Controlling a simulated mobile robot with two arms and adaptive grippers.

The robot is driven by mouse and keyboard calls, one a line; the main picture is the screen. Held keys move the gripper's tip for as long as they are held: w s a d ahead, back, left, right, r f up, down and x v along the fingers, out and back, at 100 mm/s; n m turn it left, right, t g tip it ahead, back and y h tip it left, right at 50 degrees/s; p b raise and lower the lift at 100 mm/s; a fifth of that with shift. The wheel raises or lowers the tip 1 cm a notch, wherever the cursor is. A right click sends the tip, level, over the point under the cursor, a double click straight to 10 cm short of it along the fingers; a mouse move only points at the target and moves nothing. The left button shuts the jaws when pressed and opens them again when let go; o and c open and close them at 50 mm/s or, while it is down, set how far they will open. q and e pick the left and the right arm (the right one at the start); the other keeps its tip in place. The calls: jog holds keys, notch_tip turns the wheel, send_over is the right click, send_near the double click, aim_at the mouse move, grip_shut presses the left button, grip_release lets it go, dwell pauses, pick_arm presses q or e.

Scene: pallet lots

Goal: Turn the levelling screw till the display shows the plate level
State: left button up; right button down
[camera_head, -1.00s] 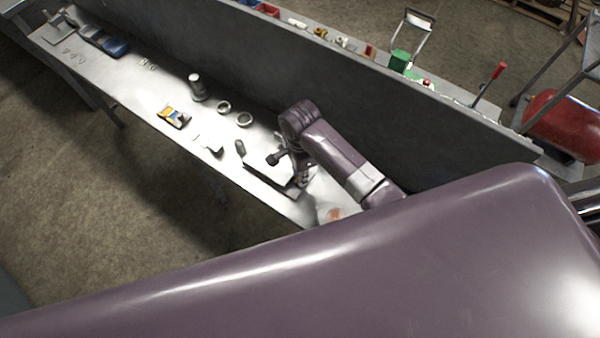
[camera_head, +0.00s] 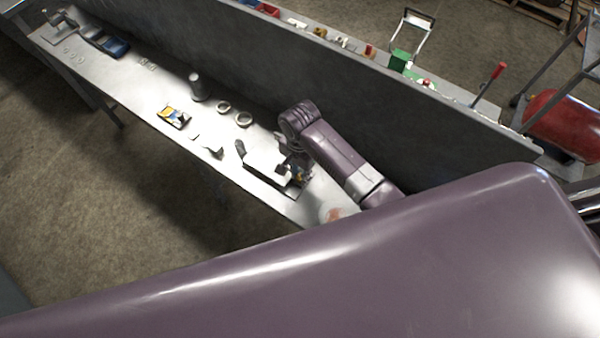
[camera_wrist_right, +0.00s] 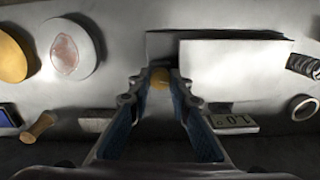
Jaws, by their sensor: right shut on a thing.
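The pale plate (camera_head: 266,163) sits on a dark base on the bench, and it also fills the upper right of the right wrist view (camera_wrist_right: 235,68). My right gripper (camera_head: 298,174) is at the plate's right end in the head view. In the wrist view my right gripper (camera_wrist_right: 159,82) is shut on the brass levelling screw (camera_wrist_right: 159,77), beside the plate's left edge. My left gripper is out of view.
A round white item (camera_wrist_right: 68,48) and a yellow disc (camera_wrist_right: 10,58) lie left in the wrist view. Rings (camera_head: 244,119), a grey cylinder (camera_head: 198,88) and a colourful packet (camera_head: 173,117) stand along the bench. A tall dark panel (camera_head: 400,135) runs behind it.

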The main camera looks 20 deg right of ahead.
aim_at(300, 177)
jog(key=c, duration=1.8)
grip_release()
jog(key=shift+o, duration=0.2)
notch_tip(300, 177, up, 12)
